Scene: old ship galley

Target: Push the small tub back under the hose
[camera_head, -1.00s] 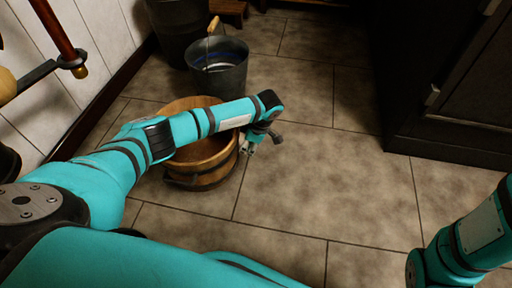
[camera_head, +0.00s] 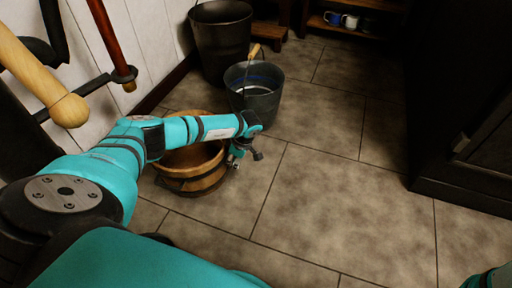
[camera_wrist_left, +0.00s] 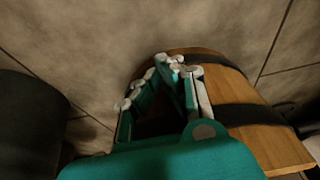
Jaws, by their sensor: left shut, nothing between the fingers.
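The small tub (camera_head: 205,184) is round and wooden with dark bands. It stands upright on the floor near the left wall in the head view, partly hidden by my left arm. My left gripper (camera_head: 235,154) is shut and empty, low at the tub's right side. In the left wrist view the gripper (camera_wrist_left: 170,68) overlaps the tub's wood (camera_wrist_left: 265,145); contact is hard to tell. A red-brown rod or pipe (camera_head: 107,38) with a brass end hangs in a wall bracket above left; I cannot tell whether it is the hose. My right gripper is out of view.
A grey metal bucket (camera_head: 262,104) stands just behind the tub, with a larger dark bucket (camera_head: 220,48) beyond it. A dark cabinet (camera_head: 470,185) stands on the right. The tiled floor (camera_head: 330,205) between is clear. A wooden handle (camera_head: 40,82) juts in at left.

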